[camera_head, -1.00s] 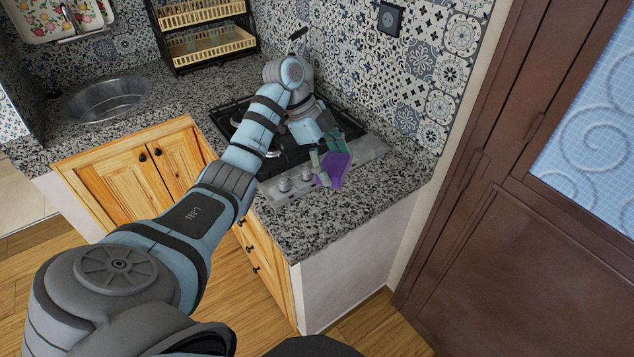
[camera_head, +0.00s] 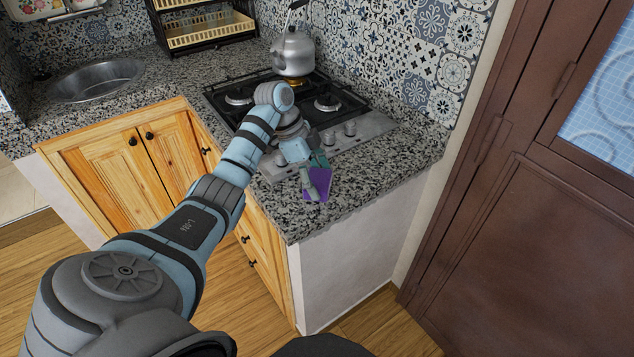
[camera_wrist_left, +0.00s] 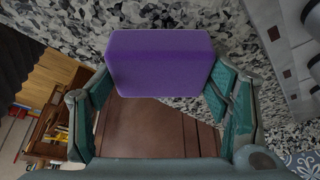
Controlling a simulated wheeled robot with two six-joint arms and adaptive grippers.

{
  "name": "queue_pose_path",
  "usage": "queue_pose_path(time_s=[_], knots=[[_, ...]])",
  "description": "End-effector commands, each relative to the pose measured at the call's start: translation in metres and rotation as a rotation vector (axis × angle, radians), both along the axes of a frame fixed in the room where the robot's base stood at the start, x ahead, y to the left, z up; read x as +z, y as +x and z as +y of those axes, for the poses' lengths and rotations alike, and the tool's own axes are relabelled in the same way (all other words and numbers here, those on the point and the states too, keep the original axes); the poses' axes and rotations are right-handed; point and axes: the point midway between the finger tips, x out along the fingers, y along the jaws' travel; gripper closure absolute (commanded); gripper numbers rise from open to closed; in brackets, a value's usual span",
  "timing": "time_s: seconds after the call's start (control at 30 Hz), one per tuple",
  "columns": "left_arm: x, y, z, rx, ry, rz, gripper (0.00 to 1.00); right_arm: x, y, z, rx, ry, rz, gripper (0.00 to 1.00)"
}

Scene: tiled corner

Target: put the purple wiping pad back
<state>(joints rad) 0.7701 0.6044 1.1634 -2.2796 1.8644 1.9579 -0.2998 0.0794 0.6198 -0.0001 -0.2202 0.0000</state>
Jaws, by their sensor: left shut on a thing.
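The purple wiping pad (camera_head: 318,186) is in my left gripper (camera_head: 314,176), near the front right corner of the granite counter in the head view. In the left wrist view the pad (camera_wrist_left: 160,62) sits between the two teal fingers of the left gripper (camera_wrist_left: 160,88), which is shut on it. The speckled counter shows behind the pad. I cannot tell whether the pad touches the counter or is held just above it. My right gripper is not in view.
A gas stove (camera_head: 284,104) with a steel kettle (camera_head: 293,52) is behind the gripper. A round sink (camera_head: 97,80) and a dish rack (camera_head: 205,24) are farther left. The granite counter (camera_head: 370,178) is clear to the right. A brown door (camera_head: 510,220) stands at the right.

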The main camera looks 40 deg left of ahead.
Motion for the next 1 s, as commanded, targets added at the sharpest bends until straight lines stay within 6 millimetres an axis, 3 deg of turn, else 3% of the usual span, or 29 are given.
queue_pose_path(time_s=[0.2, 0.23, 0.33, 0.73, 0.87, 1.0], knots=[[-0.006, 0.000, 0.000, 0.000, 0.001, -0.002, 0.52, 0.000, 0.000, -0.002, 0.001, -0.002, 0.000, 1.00], [-0.006, 0.000, 0.000, 0.000, 0.001, -0.002, 0.25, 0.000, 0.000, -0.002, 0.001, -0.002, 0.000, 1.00], [-0.006, 0.000, 0.000, 0.000, 0.001, -0.002, 0.10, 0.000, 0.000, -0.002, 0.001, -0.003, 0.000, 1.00], [0.000, 0.000, 0.002, -0.001, 0.001, -0.004, 0.10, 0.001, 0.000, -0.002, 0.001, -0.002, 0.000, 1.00], [0.025, -0.005, 0.011, 0.000, 0.003, -0.005, 0.10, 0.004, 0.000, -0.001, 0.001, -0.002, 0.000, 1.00], [0.063, -0.012, 0.025, 0.001, 0.001, -0.005, 0.10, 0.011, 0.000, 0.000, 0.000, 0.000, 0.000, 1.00]])
